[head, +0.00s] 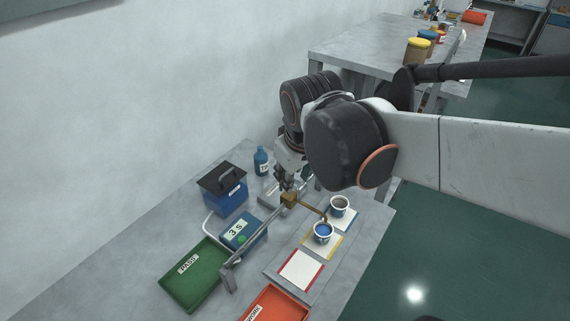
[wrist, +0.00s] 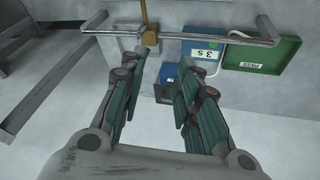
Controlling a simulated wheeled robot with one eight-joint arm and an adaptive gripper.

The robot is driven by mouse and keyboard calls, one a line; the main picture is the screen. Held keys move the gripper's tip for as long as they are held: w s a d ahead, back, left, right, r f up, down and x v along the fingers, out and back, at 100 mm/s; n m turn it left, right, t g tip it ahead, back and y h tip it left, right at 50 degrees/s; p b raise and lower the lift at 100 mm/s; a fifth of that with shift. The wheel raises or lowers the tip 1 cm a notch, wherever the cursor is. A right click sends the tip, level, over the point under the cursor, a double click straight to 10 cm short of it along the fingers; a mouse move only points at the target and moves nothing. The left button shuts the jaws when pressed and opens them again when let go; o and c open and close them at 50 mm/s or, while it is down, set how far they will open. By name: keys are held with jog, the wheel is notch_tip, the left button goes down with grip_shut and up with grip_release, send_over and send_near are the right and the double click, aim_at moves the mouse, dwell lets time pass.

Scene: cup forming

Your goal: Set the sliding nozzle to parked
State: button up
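The sliding nozzle is a brass block (head: 289,198) on a grey rail (head: 260,230), with a thin brass arm reaching right to above the blue-filled cup (head: 322,232). In the wrist view the brass block (wrist: 150,37) sits on the rail (wrist: 205,39), just beyond my fingertips. My gripper (head: 285,184) is above and close behind the block in the head view. In the wrist view my gripper (wrist: 152,62) has its two fingers apart with nothing between them. I cannot tell whether a finger touches the block. A grey plate (head: 268,189) beside the block is partly hidden, its label unreadable.
A second cup (head: 339,206) stands behind the blue-filled one; the red-bordered card (head: 300,270) is empty. A blue "3 s" box (head: 240,232), green PASS tray (head: 190,280), orange tray (head: 272,306), dark-blue box (head: 224,196) and blue bottle (head: 261,160) surround the rail.

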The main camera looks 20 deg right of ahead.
jog(key=w+d+r+n+g+h+p, duration=0.1)
jog(key=w+r+n+g+p, duration=0.15)
jog(key=w+p, duration=0.5)
jog(key=shift+n+g, duration=0.25)
jog(key=shift+g, duration=0.1)
jog(key=f+b, duration=0.1)
jog(key=f, duration=0.4)
jog(key=w+d+f+b, duration=0.1)
jog(key=f, duration=0.3)
jog(key=d+f+b, duration=0.1)
jog(key=f+b, duration=0.1)
jog(key=f, duration=0.3)
jog(key=shift+w+d+f, duration=0.2)
jog(key=shift+w+f, duration=0.15)
jog(key=shift+c, duration=0.2)
grip_shut()
